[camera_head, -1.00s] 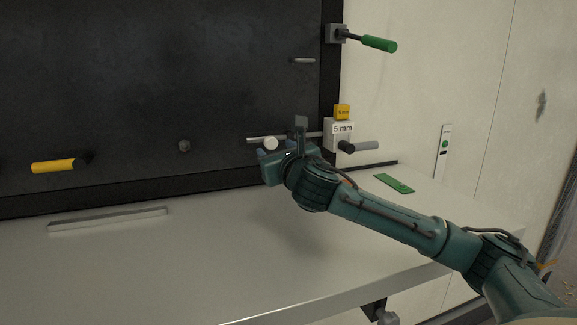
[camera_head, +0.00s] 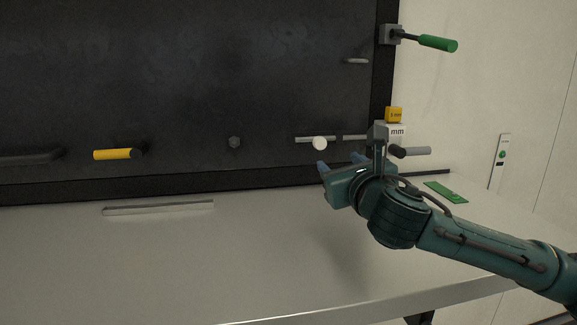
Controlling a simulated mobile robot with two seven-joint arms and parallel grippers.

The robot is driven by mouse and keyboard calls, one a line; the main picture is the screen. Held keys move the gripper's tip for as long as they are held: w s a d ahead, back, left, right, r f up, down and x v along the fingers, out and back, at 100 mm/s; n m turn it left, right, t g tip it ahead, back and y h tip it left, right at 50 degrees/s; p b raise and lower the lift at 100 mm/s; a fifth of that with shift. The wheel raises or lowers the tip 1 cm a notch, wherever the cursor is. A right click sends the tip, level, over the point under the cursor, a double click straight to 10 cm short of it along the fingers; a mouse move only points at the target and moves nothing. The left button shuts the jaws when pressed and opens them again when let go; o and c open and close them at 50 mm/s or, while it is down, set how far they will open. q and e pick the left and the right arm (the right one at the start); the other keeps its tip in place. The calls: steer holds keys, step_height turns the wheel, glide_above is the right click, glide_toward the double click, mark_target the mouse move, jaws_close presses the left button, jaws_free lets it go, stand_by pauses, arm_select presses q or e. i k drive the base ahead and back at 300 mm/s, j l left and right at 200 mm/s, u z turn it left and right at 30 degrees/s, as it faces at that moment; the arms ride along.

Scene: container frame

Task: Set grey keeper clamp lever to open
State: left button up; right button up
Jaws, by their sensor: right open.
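The grey lever (camera_head: 417,151) has a light grey cylindrical grip on a dark pivot and points right, nearly level. It sits at the lower right of the dark panel, by a pale block (camera_head: 397,132) marked "mm". My right gripper (camera_head: 340,165) is open and empty, to the left of the lever and a little lower, apart from it. Its fingers point up-left, below a white round knob (camera_head: 319,143) on a thin bar. My right wrist partly hides the block. My left gripper is not in view.
A green-handled lever (camera_head: 437,43) is at the upper right, and a yellow handle (camera_head: 113,154) is on the panel's left. A yellow tag (camera_head: 394,114) tops the block. The pale shelf (camera_head: 230,250) holds a metal bar (camera_head: 158,207) and a green plate (camera_head: 446,192); its middle is clear.

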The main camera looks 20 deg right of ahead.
mark_target(398, 151)
steer(key=k+j, duration=0.15)
steer(key=k, duration=0.35)
steer(key=k+j, duration=0.2)
steer(key=k, duration=0.25)
